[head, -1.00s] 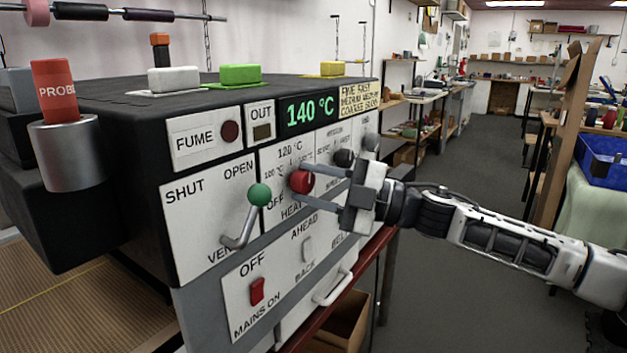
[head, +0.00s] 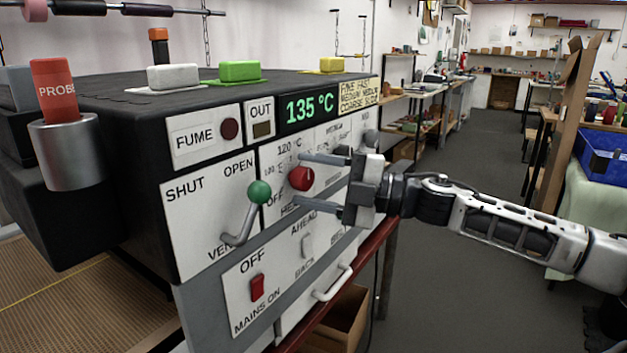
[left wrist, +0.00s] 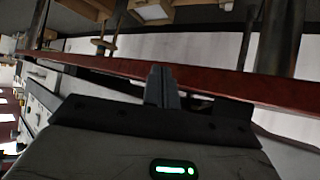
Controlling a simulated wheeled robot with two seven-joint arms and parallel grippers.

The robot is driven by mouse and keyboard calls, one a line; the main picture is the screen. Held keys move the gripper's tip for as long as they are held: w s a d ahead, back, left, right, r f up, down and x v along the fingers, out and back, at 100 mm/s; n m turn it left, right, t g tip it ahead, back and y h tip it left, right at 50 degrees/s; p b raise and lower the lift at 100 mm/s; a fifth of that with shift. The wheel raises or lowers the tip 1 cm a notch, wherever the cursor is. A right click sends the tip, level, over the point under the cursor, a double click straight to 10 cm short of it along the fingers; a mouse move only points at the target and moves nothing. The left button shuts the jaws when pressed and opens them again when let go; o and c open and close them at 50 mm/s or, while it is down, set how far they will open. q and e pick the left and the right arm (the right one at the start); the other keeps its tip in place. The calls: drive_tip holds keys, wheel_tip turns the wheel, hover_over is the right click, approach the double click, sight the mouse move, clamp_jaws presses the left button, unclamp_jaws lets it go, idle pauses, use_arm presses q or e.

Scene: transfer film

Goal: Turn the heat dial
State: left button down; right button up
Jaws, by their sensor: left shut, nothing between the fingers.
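The red heat dial (head: 301,178) is on the white front panel of the black machine, under the scale with the 120 °C mark. My right gripper (head: 300,180) is open, with one finger above the dial and one below it. Gaps show between both fingers and the dial. The green display (head: 309,107) above reads 135 °C. My left gripper (left wrist: 162,86) shows only in the left wrist view, shut and empty, near a dark red rail (left wrist: 215,83).
A green-knobbed vent lever (head: 258,193) sticks out left of the dial. The red mains switch (head: 257,287) and a white drawer handle (head: 333,284) are below. A grey probe holder (head: 68,152) stands at the left. The aisle floor at the right is clear.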

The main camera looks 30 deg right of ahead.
drive_tip(key=shift+d, duration=0.1)
idle(0.3)
drive_tip(key=shift+s+d+f, duration=0.25)
drive_tip(key=shift+s+d, duration=0.05)
drive_tip(key=shift+s, duration=0.1)
drive_tip(key=shift+b+v, duration=0.5)
drive_tip(key=shift+v, duration=0.3)
use_arm(q)
drive_tip(key=shift+a+r+p, duration=0.15)
drive_tip(key=shift+r+p, duration=0.2)
drive_tip(key=shift+p, duration=0.9)
use_arm(e)
drive_tip(key=r+v, duration=0.1)
drive_tip(key=v, duration=1.2)
drive_tip(key=shift+f, duration=0.25)
